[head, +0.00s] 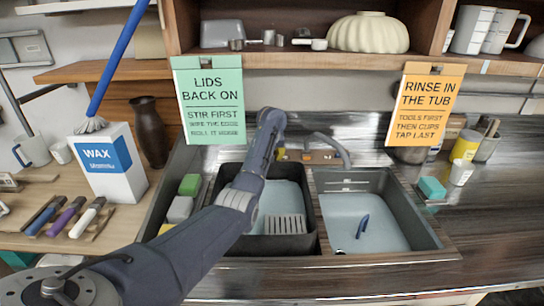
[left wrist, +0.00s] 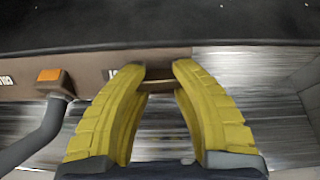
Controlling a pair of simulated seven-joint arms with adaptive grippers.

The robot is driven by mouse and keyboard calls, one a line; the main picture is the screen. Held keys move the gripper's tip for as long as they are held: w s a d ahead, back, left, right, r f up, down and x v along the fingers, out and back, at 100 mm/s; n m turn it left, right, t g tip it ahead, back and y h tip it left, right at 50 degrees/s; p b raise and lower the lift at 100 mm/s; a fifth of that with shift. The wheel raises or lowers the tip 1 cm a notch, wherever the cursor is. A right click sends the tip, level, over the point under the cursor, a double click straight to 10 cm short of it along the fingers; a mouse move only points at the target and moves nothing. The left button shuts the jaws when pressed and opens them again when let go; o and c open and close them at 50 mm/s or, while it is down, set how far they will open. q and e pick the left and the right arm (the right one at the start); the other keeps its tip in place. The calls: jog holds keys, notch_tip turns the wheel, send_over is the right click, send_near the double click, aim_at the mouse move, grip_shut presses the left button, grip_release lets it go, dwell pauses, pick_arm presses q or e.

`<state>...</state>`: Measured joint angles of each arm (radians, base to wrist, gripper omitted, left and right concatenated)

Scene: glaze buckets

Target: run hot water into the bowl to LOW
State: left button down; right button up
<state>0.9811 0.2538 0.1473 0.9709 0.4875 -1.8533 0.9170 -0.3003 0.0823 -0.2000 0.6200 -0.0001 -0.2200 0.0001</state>
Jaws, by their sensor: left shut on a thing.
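The grey curved tap (head: 335,147) stands behind the two basins, on a brown panel (head: 318,156). My left gripper (head: 281,153) is at the left end of that panel, mostly hidden by its arm. In the left wrist view its yellow fingers (left wrist: 163,72) are shut on a thin brown tap lever (left wrist: 157,84) at the panel; a label there is partly covered. The tap (left wrist: 38,132) is to the left, with an orange square on its base. The right basin (head: 398,195) has marks on its back wall and a pale blue bottom; I cannot tell its water level. My right gripper is not in view.
A black tub (head: 270,245) with a white slotted piece stands in the left basin. A dark blue curved thing (head: 362,226) is in the right basin. A wax box (head: 108,160) stands at left. Signs hang from the shelf (head: 300,62). The right counter front is clear.

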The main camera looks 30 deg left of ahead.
pick_arm(q)
jog(key=shift+w+a+r+m, duration=0.15)
jog(key=shift+a+r+m, duration=0.15)
jog(key=shift+r, duration=0.3)
jog(key=c, duration=1)
grip_release()
jog(key=o, duration=0.4)
jog(key=shift+w+d, duration=0.1)
jog(key=shift+d, duration=0.05)
jog(key=shift+s+a+f, duration=0.15)
jog(key=shift+s+a, duration=0.05)
jog(key=shift+a, duration=0.1)
jog(key=shift+d+f, duration=0.15)
jog(key=shift+d, duration=0.1)
jog(key=shift+s+d+r, duration=0.15)
jog(key=shift+d+r, duration=0.1)
jog(key=shift+r, duration=0.15)
jog(key=v, duration=1.1)
